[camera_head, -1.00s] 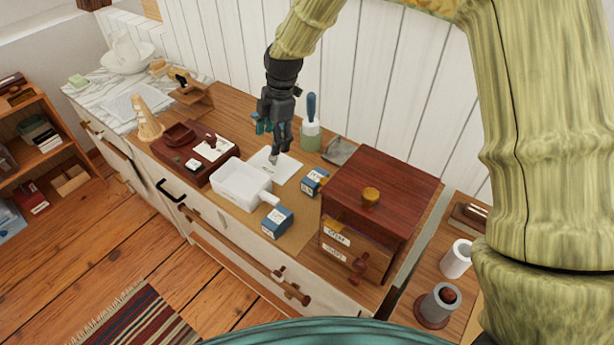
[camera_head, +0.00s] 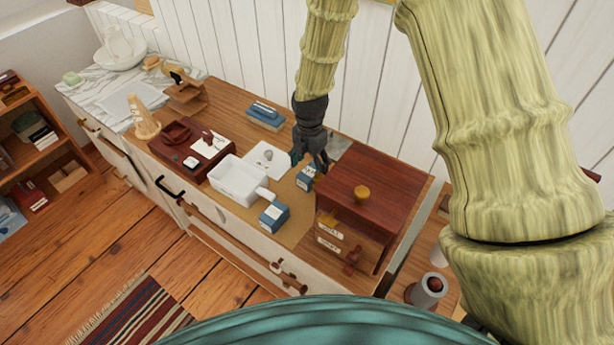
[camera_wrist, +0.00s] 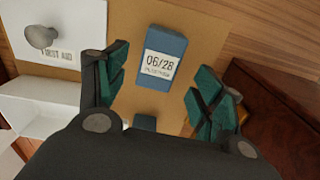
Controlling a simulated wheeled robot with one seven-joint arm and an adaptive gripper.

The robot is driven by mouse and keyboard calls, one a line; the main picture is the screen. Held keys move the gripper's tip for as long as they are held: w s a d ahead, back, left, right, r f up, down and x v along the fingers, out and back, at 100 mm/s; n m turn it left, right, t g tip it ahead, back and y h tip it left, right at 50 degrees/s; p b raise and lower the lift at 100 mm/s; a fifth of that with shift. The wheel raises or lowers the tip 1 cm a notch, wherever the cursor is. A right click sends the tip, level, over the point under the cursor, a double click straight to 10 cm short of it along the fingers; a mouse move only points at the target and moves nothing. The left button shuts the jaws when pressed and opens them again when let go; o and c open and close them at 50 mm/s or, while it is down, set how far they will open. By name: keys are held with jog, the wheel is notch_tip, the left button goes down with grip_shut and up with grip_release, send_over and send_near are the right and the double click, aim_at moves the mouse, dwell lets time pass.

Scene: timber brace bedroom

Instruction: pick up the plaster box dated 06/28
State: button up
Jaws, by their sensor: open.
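The plaster box dated 06/28 (camera_wrist: 160,58) is a small blue box with a white label. It lies on a tan mat (camera_wrist: 190,25). In the head view the same box (camera_head: 306,179) is partly hidden under my gripper (camera_head: 312,165). In the wrist view my gripper (camera_wrist: 160,90) is open, with its green-padded fingers on either side of the box's near end.
A dark red wooden cabinet (camera_head: 370,190) stands close on the right. A blue-topped block (camera_head: 265,115) is at the back by the wall.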

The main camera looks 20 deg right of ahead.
aim_at(309, 173)
jog(key=shift+f+p, duration=0.7)
jog(key=shift+f, duration=2)
jog(key=c, duration=1.1)
